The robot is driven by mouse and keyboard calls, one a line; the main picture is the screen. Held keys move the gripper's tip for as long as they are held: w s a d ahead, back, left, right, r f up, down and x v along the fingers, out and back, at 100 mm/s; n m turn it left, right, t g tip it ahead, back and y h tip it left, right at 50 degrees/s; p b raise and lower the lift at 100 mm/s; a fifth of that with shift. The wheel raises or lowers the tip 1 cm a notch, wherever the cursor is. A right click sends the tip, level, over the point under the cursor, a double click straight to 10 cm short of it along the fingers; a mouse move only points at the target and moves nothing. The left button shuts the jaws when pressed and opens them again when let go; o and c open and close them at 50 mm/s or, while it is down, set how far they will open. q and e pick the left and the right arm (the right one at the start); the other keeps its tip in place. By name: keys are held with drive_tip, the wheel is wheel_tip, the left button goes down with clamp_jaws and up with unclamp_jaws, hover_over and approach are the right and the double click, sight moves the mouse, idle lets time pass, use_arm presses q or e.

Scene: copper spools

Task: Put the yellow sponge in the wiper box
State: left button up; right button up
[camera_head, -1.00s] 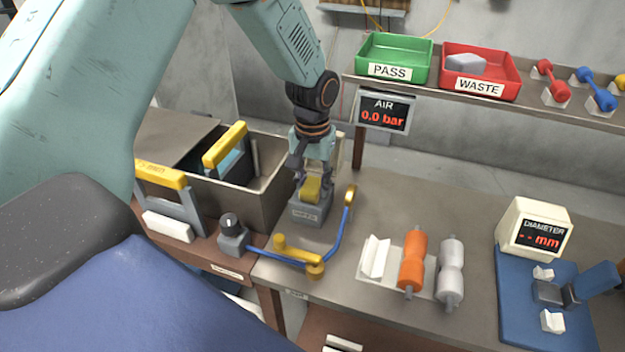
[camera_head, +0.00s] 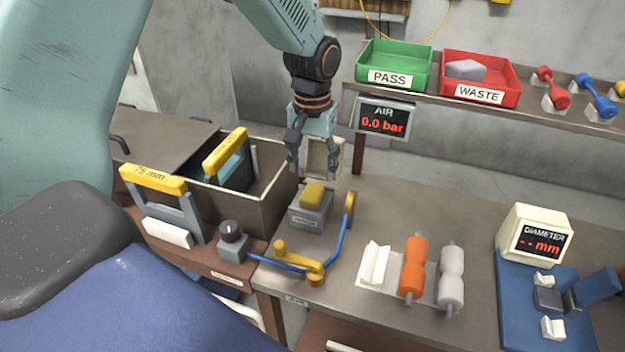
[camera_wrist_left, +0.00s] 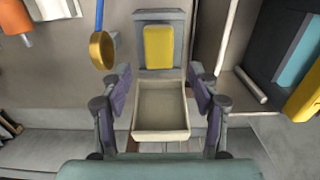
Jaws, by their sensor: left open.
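The yellow sponge (camera_head: 313,194) sits in the top of a small grey labelled box (camera_head: 309,216) on the bench. I take this grey box for the wiper box, but its label is too small to read. In the left wrist view, the sponge (camera_wrist_left: 158,47) lies within the grey box's outline (camera_wrist_left: 176,17). My left gripper (camera_head: 313,168) is open and empty, above and slightly behind the sponge, apart from it. In the left wrist view its fingers (camera_wrist_left: 160,82) stand wide apart, with the sponge beyond their tips. My right gripper is not in view.
A cream open tray (camera_wrist_left: 160,108) is behind the grey box. A large bin (camera_head: 262,205) with yellow-handled tools stands left. A blue-and-brass arm (camera_head: 341,240) curves close in front. Orange (camera_head: 412,268) and white (camera_head: 451,277) spools lie right.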

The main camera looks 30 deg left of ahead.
sight(313, 190)
use_arm(q)
wheel_tip(313, 190, up, 6)
idle(0.4)
drive_tip(key=shift+s, duration=0.1)
